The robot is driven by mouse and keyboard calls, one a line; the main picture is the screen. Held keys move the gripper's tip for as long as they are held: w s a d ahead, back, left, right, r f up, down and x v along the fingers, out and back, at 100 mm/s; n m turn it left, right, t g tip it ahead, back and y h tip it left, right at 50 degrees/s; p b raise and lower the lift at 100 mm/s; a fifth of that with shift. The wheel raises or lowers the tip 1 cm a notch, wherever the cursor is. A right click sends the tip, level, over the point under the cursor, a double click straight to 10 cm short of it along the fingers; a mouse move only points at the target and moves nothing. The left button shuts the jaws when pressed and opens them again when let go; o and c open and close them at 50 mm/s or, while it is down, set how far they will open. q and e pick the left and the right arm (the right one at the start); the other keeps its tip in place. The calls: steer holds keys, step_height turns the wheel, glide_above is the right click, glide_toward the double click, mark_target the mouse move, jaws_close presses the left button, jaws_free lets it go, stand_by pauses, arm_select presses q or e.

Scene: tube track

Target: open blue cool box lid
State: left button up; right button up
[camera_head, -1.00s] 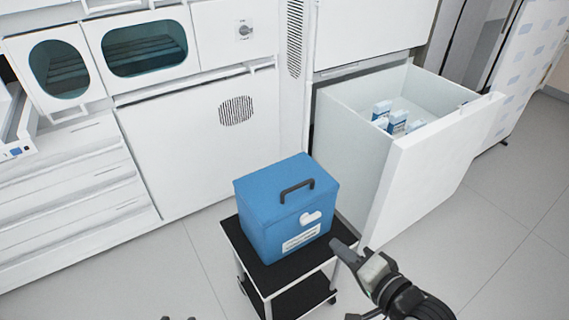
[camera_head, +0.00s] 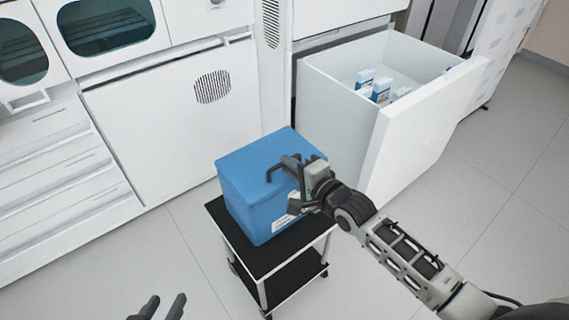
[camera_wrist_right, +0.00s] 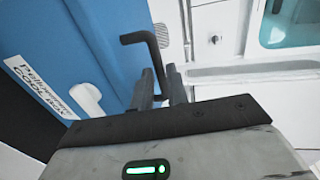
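The blue cool box (camera_head: 250,207) stands upright on a small black-topped cart, and its lid (camera_head: 245,165) is down. A dark handle (camera_head: 274,173) rises from the lid; it also shows in the right wrist view (camera_wrist_right: 140,37). My right gripper (camera_head: 291,162) reaches over the lid from the right. In the right wrist view its fingers (camera_wrist_right: 160,80) are close together, with one leg of the handle between them. A white latch (camera_wrist_right: 87,97) and a label are on the box front. My left gripper (camera_head: 162,308) is at the bottom edge, fingers apart and empty.
The cart top (camera_head: 268,262) is just larger than the box. An open white drawer (camera_head: 425,135) holding several small boxes (camera_head: 378,88) stands to the right behind the box. White cabinets (camera_head: 165,130) line the back. The floor at front left is clear.

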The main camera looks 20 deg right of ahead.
mark_target(271, 157)
steer(key=shift+x, duration=1.1)
steer(key=shift+w+a, duration=0.1)
steer(key=shift+w, duration=0.15)
